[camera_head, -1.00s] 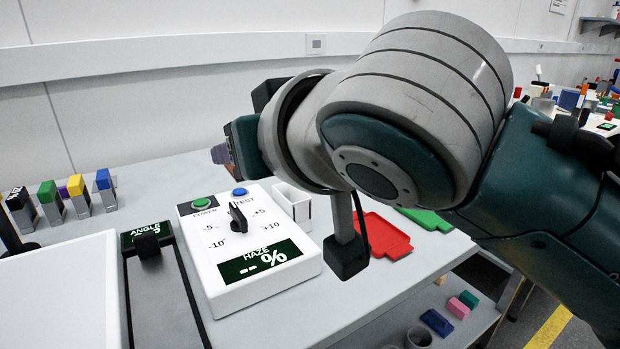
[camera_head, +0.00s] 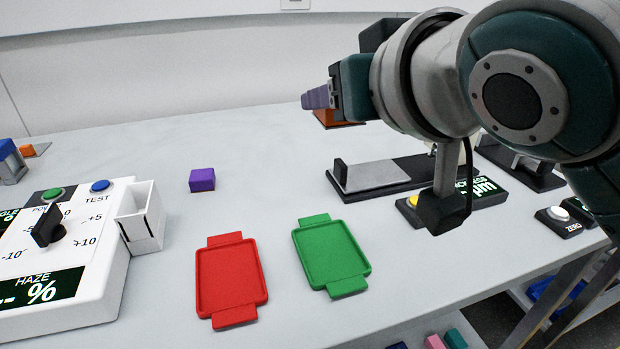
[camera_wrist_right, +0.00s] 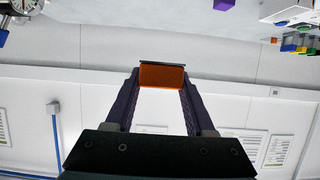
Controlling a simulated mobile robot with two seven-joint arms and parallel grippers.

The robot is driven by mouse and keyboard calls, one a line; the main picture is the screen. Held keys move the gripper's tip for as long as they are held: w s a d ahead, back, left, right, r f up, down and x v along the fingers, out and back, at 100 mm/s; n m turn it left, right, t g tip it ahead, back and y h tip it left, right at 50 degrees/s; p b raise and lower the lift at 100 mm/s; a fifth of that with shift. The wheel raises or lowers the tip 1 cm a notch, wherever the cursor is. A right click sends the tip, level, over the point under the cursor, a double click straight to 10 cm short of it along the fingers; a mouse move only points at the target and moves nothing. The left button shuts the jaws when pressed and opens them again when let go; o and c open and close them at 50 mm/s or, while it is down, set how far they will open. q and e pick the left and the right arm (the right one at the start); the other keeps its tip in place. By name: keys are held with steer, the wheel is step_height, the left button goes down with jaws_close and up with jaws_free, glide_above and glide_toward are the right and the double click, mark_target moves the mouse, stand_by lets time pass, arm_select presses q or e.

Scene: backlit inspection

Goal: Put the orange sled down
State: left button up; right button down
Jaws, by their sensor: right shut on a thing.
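The orange sled (camera_head: 338,118), an orange block with a dark base edge, shows in the head view partly hidden behind my right gripper (camera_head: 320,97). In the right wrist view the orange sled (camera_wrist_right: 162,76) sits between the two fingertips, and the gripper is shut on it. The sled is close to the far part of the grey bench (camera_head: 250,150). I cannot tell whether its base touches the bench. My left gripper is in no current view.
A purple block (camera_head: 202,180), a red tray (camera_head: 229,277) and a green tray (camera_head: 330,254) are on the bench. The haze meter (camera_head: 105,270) with a white bin (camera_head: 142,218) is at left. A dark gauge with a metal block (camera_head: 375,174) is at right. The far middle is clear.

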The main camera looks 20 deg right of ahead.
steer(key=f+b, duration=0.2)
steer(key=f, duration=0.5)
steer(key=f+b, duration=0.2)
steer(key=f, duration=0.5)
steer(key=shift+a+f+b, duration=0.2)
steer(key=shift+f+b, duration=0.15)
steer(key=shift+f, duration=0.05)
step_height(320, 180, down, 5)
steer(key=shift+f+b, duration=0.1)
steer(key=shift+b, duration=1)
steer(key=shift+f, duration=0.15)
steer(key=c, duration=0.5)
jaws_free()
steer(key=shift+d, duration=0.1)
